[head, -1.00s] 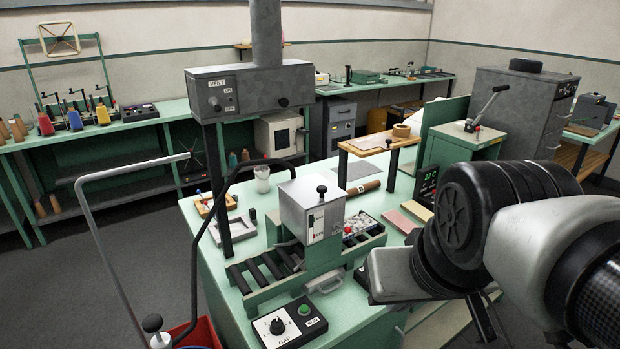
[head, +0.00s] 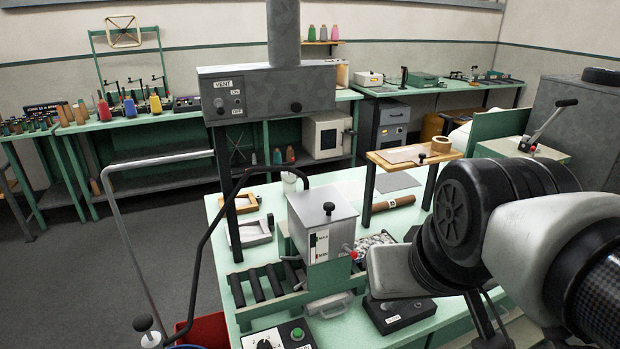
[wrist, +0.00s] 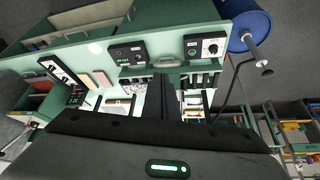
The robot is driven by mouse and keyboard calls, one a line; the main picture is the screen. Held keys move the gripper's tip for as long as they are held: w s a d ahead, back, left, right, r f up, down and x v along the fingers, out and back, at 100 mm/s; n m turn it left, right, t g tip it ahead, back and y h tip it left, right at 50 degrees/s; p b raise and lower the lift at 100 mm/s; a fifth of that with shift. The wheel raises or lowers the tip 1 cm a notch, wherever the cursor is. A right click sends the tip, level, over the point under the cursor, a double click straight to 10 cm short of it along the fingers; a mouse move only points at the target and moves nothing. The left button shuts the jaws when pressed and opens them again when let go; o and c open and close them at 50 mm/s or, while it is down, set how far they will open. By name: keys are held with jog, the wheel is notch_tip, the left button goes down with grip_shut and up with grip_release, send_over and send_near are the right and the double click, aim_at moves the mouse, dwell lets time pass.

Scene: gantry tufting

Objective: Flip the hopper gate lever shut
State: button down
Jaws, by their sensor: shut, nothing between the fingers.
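The hopper (head: 322,222) is a grey box with a black knob on its lid, above the green roller frame (head: 290,305) in the head view. A short lever with a red knob (head: 349,250) sticks out at the hopper's lower right side. Whether its gate is open or shut cannot be told. My gripper (wrist: 162,85) shows in the wrist view as dark fingers closed together, empty, over the bench. In the head view my arm fills the right side, with its pale end block just right of the lever. No contact with the lever shows.
A black control box (head: 398,313) lies on the bench below my arm. A box with a dial and green button (head: 278,337) stands in front of the rollers. The vent box (head: 270,92) stands on posts behind. A bent black rail (head: 205,240) rises at the left.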

jog(key=w+a+n, duration=0.1)
jog(key=w+a, duration=0.2)
jog(key=w, duration=0.6)
jog(key=w+a+n+h+b, duration=0.1)
jog(key=w+a+n, duration=0.1)
jog(key=w, duration=0.7)
jog(key=shift+w+a+r+g+h, duration=0.2)
jog(key=shift+w+a+g+h, duration=0.1)
jog(key=shift+w+a+g, duration=0.1)
jog(key=shift+f, duration=0.1)
send_near(350, 252)
notch_tip(350, 252, down, 3)
jog(key=a, duration=0.2)
jog(key=d+f, duration=0.1)
jog(key=w+d+f, duration=0.1)
jog(key=shift+w+d, duration=0.2)
jog(key=shift+d, duration=0.1)
jog(key=shift+b, duration=0.3)
